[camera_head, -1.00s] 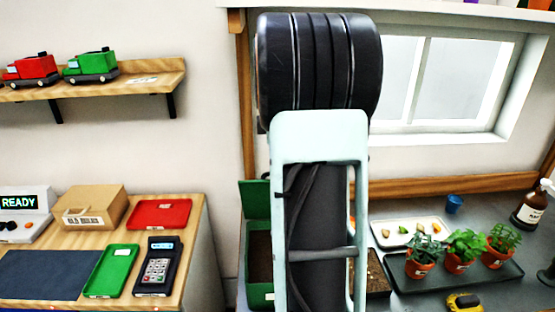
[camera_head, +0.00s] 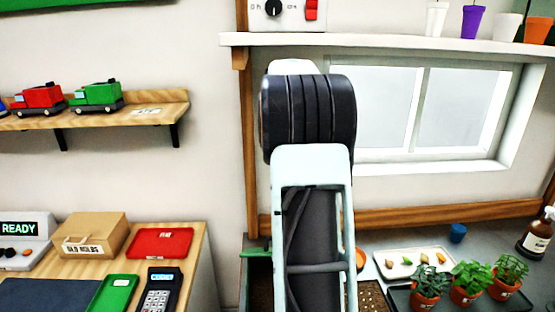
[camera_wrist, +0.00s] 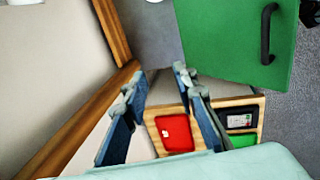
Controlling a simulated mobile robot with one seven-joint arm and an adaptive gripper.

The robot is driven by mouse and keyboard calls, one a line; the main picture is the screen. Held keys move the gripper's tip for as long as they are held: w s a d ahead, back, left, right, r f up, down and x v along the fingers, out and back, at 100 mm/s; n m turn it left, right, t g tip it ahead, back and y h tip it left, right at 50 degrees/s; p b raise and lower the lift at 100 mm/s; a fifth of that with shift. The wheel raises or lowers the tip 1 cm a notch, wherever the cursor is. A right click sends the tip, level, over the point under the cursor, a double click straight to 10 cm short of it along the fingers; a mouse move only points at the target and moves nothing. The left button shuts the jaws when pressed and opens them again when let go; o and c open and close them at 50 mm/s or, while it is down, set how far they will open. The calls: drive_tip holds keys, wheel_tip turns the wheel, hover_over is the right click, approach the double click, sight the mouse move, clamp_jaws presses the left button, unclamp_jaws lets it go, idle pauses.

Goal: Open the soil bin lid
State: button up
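In the wrist view, the lid (camera_wrist: 232,45) is a broad green panel with a black handle (camera_wrist: 267,33), to the right of and beyond my fingers. My gripper (camera_wrist: 159,76) is open, with nothing between its fingers; I see no contact with the lid. In the head view my arm hides it.
A wooden side table with a red tray (camera_head: 160,243), a green tray (camera_head: 112,293) and a card terminal (camera_head: 159,291) is at the left. Potted plants (camera_head: 466,283) and a seed tray (camera_head: 412,262) are right of my arm. A shelf (camera_head: 390,43) hangs above the window.

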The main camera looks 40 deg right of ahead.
drive_tip(key=w+d+r, duration=0.2)
drive_tip(key=w+r, duration=0.1)
drive_tip(key=shift+w+d+r, duration=0.15)
drive_tip(key=shift+w+d, duration=0.05)
drive_tip(key=shift+w, duration=0.05)
idle(0.4)
idle(0.4)
